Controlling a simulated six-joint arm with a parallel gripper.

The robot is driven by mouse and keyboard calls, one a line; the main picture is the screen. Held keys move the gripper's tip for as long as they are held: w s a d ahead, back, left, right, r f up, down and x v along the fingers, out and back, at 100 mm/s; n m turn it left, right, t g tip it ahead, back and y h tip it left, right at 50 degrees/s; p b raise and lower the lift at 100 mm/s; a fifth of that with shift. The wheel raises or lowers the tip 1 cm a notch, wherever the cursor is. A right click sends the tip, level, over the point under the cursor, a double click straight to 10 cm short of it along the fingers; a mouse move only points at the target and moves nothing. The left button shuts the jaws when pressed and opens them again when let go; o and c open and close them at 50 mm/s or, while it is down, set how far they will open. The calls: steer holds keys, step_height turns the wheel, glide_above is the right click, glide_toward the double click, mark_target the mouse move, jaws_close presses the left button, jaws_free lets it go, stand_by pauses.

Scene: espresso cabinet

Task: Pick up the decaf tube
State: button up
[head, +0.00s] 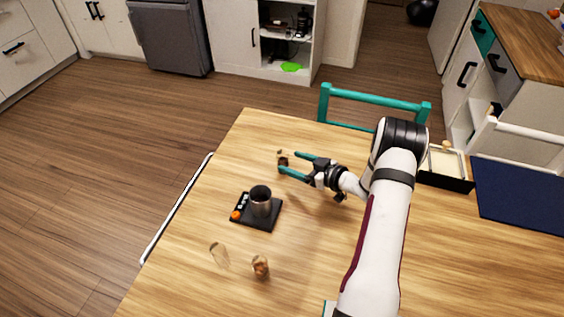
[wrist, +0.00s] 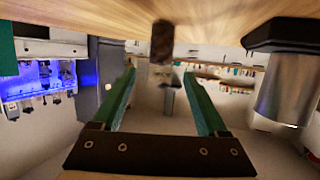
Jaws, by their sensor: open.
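A small tube with dark brown contents (head: 283,161) stands on the wooden table by the fingertips of my gripper (head: 290,161). In the wrist view, which is upside down, this tube (wrist: 162,41) is ahead of the gap between my green fingers (wrist: 160,72). My gripper is open, and nothing is held. Another tube with brown contents (head: 260,267) and a clear, empty-looking tube (head: 219,254) stand nearer the front of the table. No label is readable, so I cannot tell for sure which tube is the decaf one.
A black scale (head: 248,221) bears a metal cup (head: 261,205), left of my gripper and nearer the front; the cup (wrist: 285,95) shows at the wrist view's right. A black-sided tray (head: 445,181) and dark blue mat (head: 520,195) lie right. A teal chair (head: 375,97) stands behind.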

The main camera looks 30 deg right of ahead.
steer(key=x, duration=0.7)
steer(key=shift+w+a, duration=0.1)
steer(key=shift+w, duration=0.25)
jaws_close()
